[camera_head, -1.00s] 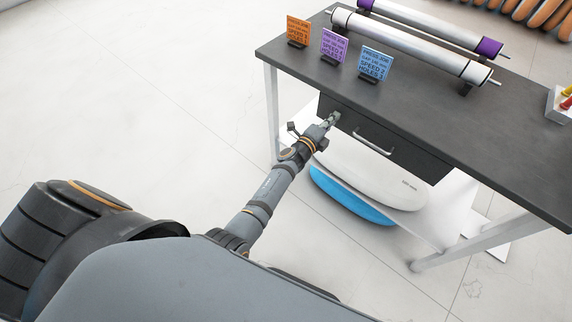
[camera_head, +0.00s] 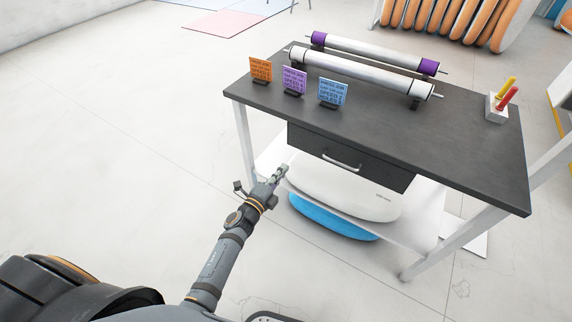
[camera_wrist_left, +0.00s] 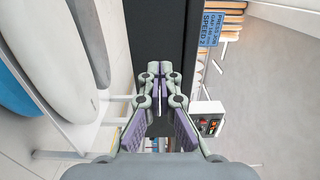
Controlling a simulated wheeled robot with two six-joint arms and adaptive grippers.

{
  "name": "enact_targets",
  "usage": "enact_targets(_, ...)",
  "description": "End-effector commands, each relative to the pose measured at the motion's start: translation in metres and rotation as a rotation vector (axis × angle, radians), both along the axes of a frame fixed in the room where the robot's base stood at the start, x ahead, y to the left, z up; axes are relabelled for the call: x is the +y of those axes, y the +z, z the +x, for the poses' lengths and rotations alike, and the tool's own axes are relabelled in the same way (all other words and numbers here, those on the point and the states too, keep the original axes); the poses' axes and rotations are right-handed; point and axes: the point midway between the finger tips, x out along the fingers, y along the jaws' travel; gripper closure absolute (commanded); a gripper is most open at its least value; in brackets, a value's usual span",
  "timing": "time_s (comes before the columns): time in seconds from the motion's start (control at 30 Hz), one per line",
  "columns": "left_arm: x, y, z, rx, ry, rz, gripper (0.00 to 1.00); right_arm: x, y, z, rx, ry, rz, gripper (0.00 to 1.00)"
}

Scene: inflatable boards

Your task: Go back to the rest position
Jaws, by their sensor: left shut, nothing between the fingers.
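My left gripper (camera_head: 281,172) is shut and empty in the head view. It is in front of the dark table (camera_head: 440,150), just below and left of the drawer (camera_head: 350,158) with its silver handle. The drawer looks closed. In the left wrist view the left gripper's fingertips (camera_wrist_left: 160,70) are together with nothing between them, and the dark table edge is beyond them. My right gripper is not seen in either view.
On the table stand orange (camera_head: 260,70), purple (camera_head: 294,80) and blue (camera_head: 333,92) cards, two rollers (camera_head: 360,72) and a white holder (camera_head: 496,112). White (camera_head: 340,192) and blue (camera_head: 330,218) boards lie on the shelf below. The floor to the left is clear.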

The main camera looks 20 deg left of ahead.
Motion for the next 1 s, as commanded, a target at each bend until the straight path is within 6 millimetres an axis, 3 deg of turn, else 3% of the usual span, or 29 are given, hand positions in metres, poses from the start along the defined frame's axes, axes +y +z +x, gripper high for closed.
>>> enact_targets(0.27,0.002,-0.005,-0.001,0.017,0.006,-0.013,1.0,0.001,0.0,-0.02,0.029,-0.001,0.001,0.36)
enact_targets(0.37,0.012,-0.036,-0.011,0.126,0.053,-0.102,1.0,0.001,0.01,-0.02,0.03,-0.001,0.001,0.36)
enact_targets(0.47,0.034,-0.099,-0.04,0.334,0.164,-0.276,1.0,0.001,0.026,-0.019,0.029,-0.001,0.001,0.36)
enact_targets(0.57,0.058,-0.171,-0.09,0.564,0.326,-0.465,1.0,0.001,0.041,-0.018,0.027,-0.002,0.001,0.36)
enact_targets(0.7,0.086,-0.252,-0.183,0.842,0.591,-0.686,1.0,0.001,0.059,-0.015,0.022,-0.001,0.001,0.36)
enact_targets(0.83,0.106,-0.304,-0.285,1.052,0.867,-0.85,1.0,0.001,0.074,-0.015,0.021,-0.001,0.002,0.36)
enact_targets(0.9,0.113,-0.32,-0.337,1.137,1.01,-0.92,1.0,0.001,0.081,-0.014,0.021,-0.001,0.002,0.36)
enact_targets(1.0,0.12,-0.334,-0.399,1.221,1.185,-0.989,1.0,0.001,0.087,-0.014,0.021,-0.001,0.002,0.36)
